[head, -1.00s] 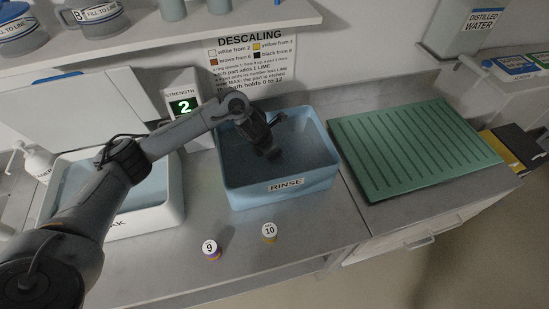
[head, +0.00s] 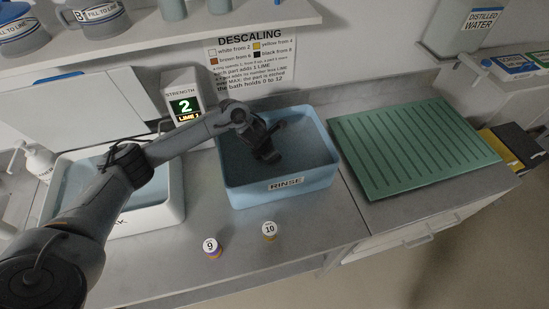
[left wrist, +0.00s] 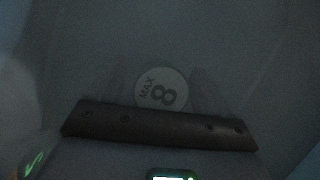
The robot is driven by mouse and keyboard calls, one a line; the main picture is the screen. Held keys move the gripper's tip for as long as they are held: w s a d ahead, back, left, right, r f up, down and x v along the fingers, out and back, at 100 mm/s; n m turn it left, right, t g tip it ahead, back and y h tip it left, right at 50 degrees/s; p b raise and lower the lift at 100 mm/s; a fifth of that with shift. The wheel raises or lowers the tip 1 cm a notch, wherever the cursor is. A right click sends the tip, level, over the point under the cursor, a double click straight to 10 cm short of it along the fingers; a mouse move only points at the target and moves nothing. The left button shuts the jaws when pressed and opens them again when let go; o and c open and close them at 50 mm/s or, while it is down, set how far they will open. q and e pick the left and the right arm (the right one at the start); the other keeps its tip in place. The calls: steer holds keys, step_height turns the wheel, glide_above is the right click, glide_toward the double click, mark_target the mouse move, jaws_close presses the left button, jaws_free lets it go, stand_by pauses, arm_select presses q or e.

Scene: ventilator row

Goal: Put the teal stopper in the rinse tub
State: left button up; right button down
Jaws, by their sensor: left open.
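The blue rinse tub (head: 278,187), labelled RINSE, stands on the counter and holds water. My left gripper (head: 268,152) reaches down inside it and is open. In the left wrist view, a round pale disc marked MAX 8 (left wrist: 161,89) shows between the spread, dim fingers of the gripper (left wrist: 160,75). It appears to lie in the tub. The view is dark and murky, so I cannot tell whether this is the teal stopper, nor its colour. The head view hides it behind the gripper. My right gripper is not in view.
Two small parts, marked 9 (head: 211,247) and 10 (head: 269,230), stand in front of the tub. A white soak basin (head: 165,215) is left of it, a green ribbed mat (head: 415,150) right. A strength display (head: 184,106) reads 2.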

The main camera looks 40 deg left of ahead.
arm_select(q)
steer(key=shift+r, duration=0.1)
steer(key=b+v, duration=0.2)
steer(key=v, duration=1)
